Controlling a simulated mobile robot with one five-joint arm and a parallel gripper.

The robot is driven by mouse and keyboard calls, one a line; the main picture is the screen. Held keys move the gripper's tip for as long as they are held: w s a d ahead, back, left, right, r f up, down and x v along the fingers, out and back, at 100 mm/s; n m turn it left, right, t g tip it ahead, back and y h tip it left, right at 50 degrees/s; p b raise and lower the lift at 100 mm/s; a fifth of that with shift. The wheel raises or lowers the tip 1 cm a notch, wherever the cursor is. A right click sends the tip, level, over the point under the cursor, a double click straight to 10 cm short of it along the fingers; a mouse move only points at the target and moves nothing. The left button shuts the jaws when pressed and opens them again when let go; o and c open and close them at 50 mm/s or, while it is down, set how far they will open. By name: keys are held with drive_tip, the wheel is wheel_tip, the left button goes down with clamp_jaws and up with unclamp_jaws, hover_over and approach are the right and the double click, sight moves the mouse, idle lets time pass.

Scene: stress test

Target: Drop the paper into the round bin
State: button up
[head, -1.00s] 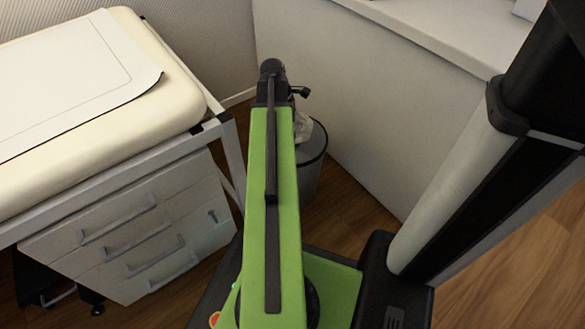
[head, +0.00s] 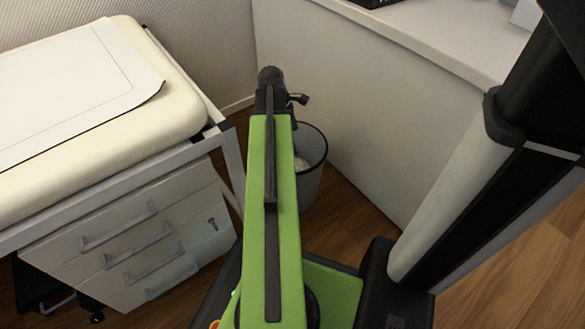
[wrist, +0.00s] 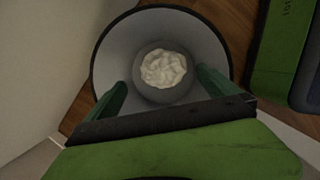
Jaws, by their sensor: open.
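The round bin (head: 313,181) is grey with a dark rim and stands on the wood floor, partly hidden behind my arm in the head view. The wrist view looks down into the bin (wrist: 112,62). The crumpled white paper (wrist: 163,68) lies inside it, at the bottom.
A cream padded couch (head: 180,101) with a white sheet (head: 75,75) and a drawer unit (head: 140,240) stand at left. A pale wall with a ledge (head: 380,120) is close behind and right of the bin. Wood floor (head: 350,228) is clear in front of the bin.

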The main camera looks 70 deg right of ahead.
drive_tip(key=p+v, duration=1.3)
drive_tip(key=v, duration=0.2)
drive_tip(key=shift+r+p, duration=0.15)
drive_tip(key=shift+p, duration=0.15)
drive_tip(key=shift+w, duration=0.15)
